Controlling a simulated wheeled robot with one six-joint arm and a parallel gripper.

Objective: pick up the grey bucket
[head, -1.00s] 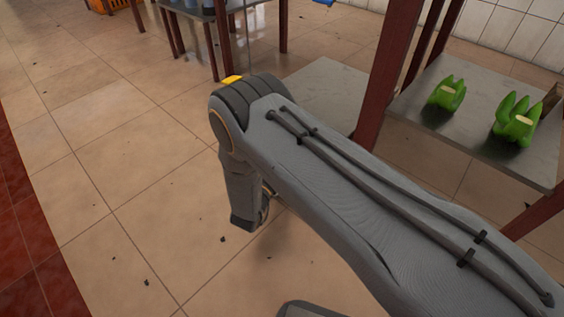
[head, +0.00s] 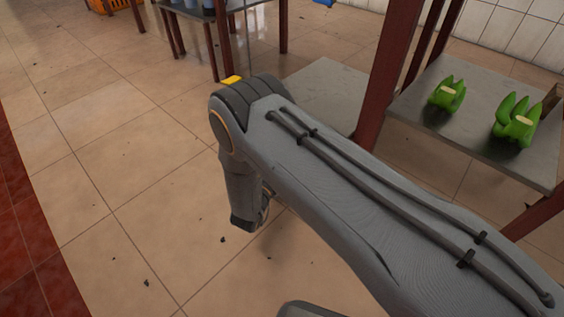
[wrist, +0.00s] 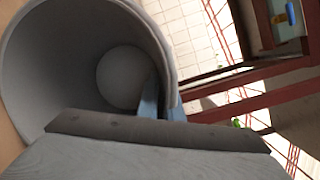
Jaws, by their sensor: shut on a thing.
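The grey bucket (wrist: 70,50) fills the left of the wrist view. Its open mouth faces the camera, and its round bottom shows deep inside. My gripper (wrist: 160,104) is shut on the bucket's wall at the right side of the rim. Its bluish fingers show at the rim, partly hidden by the dark bar of my wrist in front.
A metal-topped table with dark red legs (head: 467,155) stands at the right, bearing green banana bunches (head: 446,94). A low grey shelf (head: 325,92) lies beside it. Another table and an orange crate (head: 107,5) are at the back. The tiled floor (head: 100,150) at left is clear.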

